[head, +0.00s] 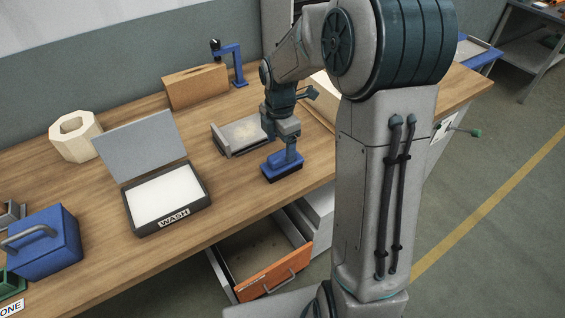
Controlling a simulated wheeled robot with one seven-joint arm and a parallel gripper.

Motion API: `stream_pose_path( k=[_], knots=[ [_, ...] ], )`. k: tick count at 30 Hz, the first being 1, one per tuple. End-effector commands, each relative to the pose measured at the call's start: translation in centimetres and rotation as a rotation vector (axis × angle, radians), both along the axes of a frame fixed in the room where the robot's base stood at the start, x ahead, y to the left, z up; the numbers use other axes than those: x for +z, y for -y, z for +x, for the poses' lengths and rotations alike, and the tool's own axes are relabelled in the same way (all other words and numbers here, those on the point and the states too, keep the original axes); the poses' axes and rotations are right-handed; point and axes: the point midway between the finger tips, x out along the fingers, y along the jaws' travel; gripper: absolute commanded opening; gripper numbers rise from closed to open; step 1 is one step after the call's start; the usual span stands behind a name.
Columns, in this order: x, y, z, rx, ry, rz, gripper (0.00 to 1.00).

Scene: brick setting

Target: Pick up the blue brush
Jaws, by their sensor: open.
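The blue brush (283,167) stands bristles down on the wooden workbench near its front edge, its handle pointing up. It has a blue body with a dark strip along the bottom. My gripper (288,142) points down directly over the brush, with its fingertips at the brush's handle. The jaws are open; the fingers look small here, and I cannot tell whether they touch the handle. The top of the handle is partly hidden by the gripper.
A grey metal tray (232,147) stands close behind the brush. A blue box (45,243) is at far left. Below the bench edge, an orange-fronted drawer (272,281) is open.

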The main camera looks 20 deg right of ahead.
Motion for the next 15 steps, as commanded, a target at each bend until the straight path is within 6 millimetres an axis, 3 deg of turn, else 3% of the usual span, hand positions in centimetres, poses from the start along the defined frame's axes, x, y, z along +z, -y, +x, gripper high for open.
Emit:
stream_pose_path(
  k=[8,15],
  knots=[
    [-2.4,0.1,0.0,-0.001,-0.001,0.001,0.75],
    [-5.8,0.6,0.1,0.0,-0.003,0.001,0.75]
  ],
)
